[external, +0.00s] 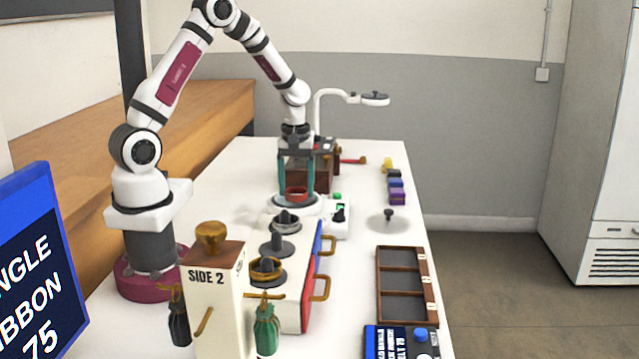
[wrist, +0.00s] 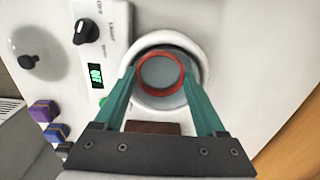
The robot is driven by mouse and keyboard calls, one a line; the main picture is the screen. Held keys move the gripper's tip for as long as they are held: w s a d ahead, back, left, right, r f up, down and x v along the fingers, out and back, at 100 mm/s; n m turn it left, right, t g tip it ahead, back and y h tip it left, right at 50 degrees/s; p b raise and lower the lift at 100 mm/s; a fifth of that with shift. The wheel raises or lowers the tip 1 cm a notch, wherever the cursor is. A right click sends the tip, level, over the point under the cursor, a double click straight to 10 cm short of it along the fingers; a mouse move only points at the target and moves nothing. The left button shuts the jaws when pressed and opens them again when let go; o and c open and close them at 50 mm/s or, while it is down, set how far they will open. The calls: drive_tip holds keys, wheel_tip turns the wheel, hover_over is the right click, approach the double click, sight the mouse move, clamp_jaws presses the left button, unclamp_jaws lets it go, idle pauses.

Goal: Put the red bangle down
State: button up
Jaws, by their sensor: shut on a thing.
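The red bangle (external: 297,195) is between the teal fingers of my gripper (external: 296,188), which points down and is shut on it. In the wrist view the bangle (wrist: 161,70) shows as a red ring between the fingertips (wrist: 160,76). It is over the grey round plate of a white-rimmed device (wrist: 200,56). This device (external: 281,205) also shows directly below my gripper in the external view. I cannot tell whether the bangle touches the plate.
A panel with a black knob and green display (wrist: 98,75) adjoins the device. Nearby are a dark brown box (external: 325,165), a white case with grey posts (external: 300,262), a clear domed lid (external: 388,220), coloured blocks (external: 396,190) and a compartment tray (external: 405,285). A lamp (external: 372,98) stands behind.

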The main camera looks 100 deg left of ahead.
sight(294, 188)
drive_tip(key=shift+s+a+f, duration=0.25)
drive_tip(key=shift+a+f, duration=0.2)
drive_tip(key=shift+a, duration=0.2)
drive_tip(key=shift+s+a+f, duration=0.25)
drive_tip(key=shift+a+f, duration=0.2)
drive_tip(key=shift+a, duration=0.15)
wheel_tip(294, 188, down, 3)
drive_tip(key=shift+f, duration=0.45)
